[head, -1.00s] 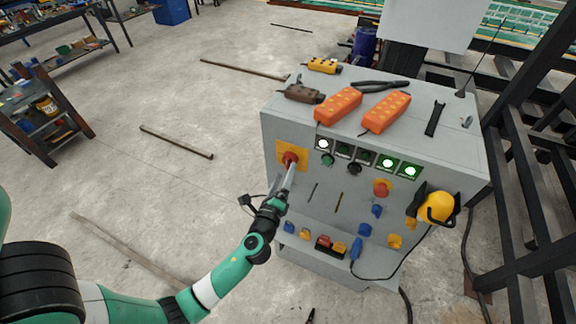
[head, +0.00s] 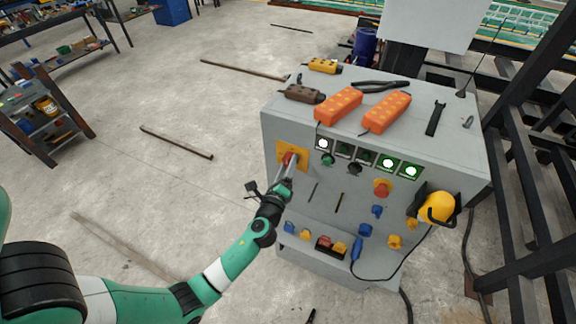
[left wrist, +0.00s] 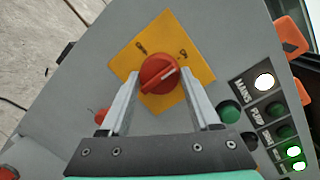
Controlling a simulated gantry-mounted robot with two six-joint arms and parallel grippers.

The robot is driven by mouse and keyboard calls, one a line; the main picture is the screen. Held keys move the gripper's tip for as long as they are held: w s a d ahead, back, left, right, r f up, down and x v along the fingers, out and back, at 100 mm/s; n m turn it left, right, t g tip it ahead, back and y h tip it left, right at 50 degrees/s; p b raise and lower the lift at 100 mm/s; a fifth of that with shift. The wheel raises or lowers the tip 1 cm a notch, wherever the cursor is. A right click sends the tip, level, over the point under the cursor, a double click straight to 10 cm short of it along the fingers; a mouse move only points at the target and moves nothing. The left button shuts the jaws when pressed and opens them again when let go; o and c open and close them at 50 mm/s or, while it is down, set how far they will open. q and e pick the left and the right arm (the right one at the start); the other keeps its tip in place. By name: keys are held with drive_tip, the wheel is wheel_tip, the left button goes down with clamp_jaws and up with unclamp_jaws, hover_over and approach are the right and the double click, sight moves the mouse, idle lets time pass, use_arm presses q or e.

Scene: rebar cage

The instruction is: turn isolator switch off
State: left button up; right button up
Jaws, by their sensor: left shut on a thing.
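The isolator switch is a red rotary knob (left wrist: 159,74) on a yellow square plate (left wrist: 190,62) at the upper left of the grey cabinet's front. In the head view the knob (head: 289,158) is partly hidden by my fingers. My left gripper (head: 288,166) reaches it from below. In the left wrist view my left gripper (left wrist: 160,85) has one finger on each side of the knob, shut on it. My right gripper is not in view.
Orange socket blocks (head: 338,105) and tools lie on top. Black steel frames stand at the right. The floor left of the cabinet holds loose bars.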

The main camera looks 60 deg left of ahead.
use_arm(q)
drive_tip(key=shift+n, duration=0.4)
drive_tip(key=shift+c, duration=0.3)
drive_tip(key=n, duration=0.3)
drive_tip(key=n+h, duration=0.1)
drive_tip(key=n, duration=0.3)
drive_tip(key=shift+a+r+n, duration=0.1)
drive_tip(key=shift+r+n, duration=0.1)
drive_tip(key=shift+n, duration=0.1)
drive_tip(key=n, duration=0.4)
drive_tip(key=shift+s+h, duration=0.1)
drive_tip(key=shift+h, duration=0.3)
drive_tip(key=shift+a+r+n+t+h, duration=0.1)
drive_tip(key=shift+n+t+h, duration=0.3)
drive_tip(key=shift+n, duration=1.6)
drive_tip(key=o, duration=1.4)
drive_tip(key=shift+c, duration=0.2)
drive_tip(key=shift+s, duration=0.1)
